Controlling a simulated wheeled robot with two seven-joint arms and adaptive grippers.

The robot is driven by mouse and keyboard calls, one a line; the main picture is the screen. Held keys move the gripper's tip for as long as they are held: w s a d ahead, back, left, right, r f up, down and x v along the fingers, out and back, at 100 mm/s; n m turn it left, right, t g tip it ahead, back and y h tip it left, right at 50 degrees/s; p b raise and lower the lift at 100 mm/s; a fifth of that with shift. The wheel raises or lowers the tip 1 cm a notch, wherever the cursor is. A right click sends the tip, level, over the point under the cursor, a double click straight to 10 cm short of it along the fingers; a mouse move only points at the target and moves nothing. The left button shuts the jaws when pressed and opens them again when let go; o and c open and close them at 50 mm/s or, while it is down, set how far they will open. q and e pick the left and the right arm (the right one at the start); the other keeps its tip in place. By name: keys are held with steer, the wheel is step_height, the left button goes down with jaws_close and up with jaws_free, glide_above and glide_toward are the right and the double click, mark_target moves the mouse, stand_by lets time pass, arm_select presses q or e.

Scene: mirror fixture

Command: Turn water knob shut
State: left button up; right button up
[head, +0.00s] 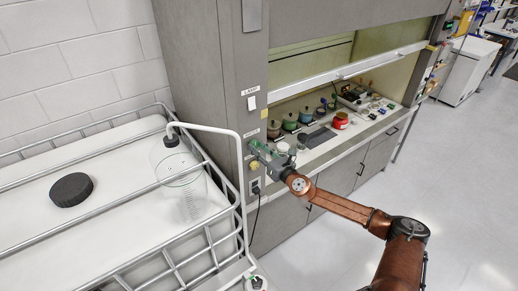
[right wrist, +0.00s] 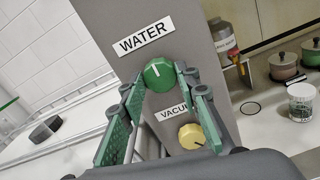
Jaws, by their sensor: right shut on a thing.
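The green water knob (right wrist: 158,76) sits on the grey panel under the WATER label (right wrist: 146,36) in the right wrist view. Its white mark points up, slightly left. My right gripper (right wrist: 160,82) has its green-padded fingers on either side of the knob and is shut on it. In the head view my right gripper (head: 260,150) reaches the fume hood's front post, and its fingers largely hide the knob there. My left gripper is in neither view.
A yellow vacuum knob (right wrist: 191,136) sits below the water knob. A white metal-railed tank (head: 120,165) stands left of the post. The fume hood's worktop (head: 315,155) holds several pots and a red container (head: 341,121).

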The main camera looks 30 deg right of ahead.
steer(key=shift+f, duration=0.15)
steer(key=o, duration=1.2)
steer(key=shift+c, duration=0.2)
steer(key=shift+s, duration=0.1)
steer(key=shift+s, duration=0.25)
steer(key=s+d, duration=0.1)
steer(key=s, duration=1)
steer(key=shift+s, duration=0.15)
